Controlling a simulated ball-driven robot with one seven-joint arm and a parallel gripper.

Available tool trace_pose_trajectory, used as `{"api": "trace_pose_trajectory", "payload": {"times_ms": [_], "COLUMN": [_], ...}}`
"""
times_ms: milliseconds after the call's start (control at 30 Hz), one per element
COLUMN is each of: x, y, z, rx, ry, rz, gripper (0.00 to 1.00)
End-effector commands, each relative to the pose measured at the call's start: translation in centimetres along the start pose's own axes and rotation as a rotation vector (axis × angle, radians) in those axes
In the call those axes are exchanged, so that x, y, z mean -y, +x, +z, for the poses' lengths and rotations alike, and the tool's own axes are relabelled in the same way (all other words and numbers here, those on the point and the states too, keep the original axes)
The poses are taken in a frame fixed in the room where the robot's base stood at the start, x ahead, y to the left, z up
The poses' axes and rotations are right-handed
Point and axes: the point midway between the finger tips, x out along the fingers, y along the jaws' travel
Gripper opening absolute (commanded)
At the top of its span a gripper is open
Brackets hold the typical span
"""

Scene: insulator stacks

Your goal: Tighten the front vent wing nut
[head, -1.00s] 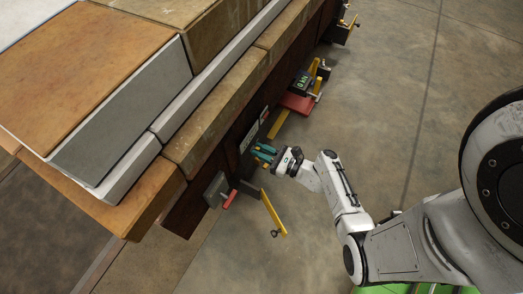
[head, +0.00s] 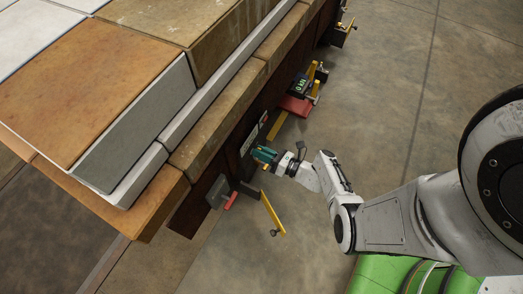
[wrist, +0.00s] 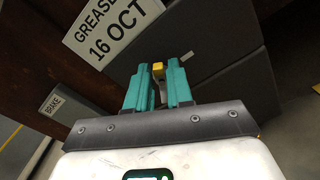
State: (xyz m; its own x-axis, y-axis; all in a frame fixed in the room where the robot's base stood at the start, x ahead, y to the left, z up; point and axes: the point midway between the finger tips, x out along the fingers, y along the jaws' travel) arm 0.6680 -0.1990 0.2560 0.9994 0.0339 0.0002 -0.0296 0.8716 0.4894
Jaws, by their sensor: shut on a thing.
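My gripper (head: 264,154) has teal fingers and reaches the dark side of the wagon below the stacked slabs. In the wrist view my gripper (wrist: 159,72) is shut on a small yellow piece, which I take to be the front vent wing nut (wrist: 157,67). Only its yellow top shows between the fingertips; the rest is hidden. A dark grey panel (wrist: 232,85) lies just behind the fingers. In the head view the fingers hide the nut.
A red-handled lever (head: 231,200) and a yellow bar (head: 272,212) stick out nearer me. A box with a green display (head: 301,87) sits farther along. "GREASED 16 OCT" (wrist: 112,32) and "BRAKE" (wrist: 62,108) labels show. Concrete floor (head: 400,110) is clear to the right.

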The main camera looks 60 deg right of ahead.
Motion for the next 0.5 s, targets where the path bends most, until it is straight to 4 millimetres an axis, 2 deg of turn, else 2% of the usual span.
{"api": "trace_pose_trajectory", "payload": {"times_ms": [500], "x": [0.62], "y": [0.02], "z": [-0.06], "rx": [0.001], "ry": [0.492], "rz": [-0.001], "gripper": [0.0]}}
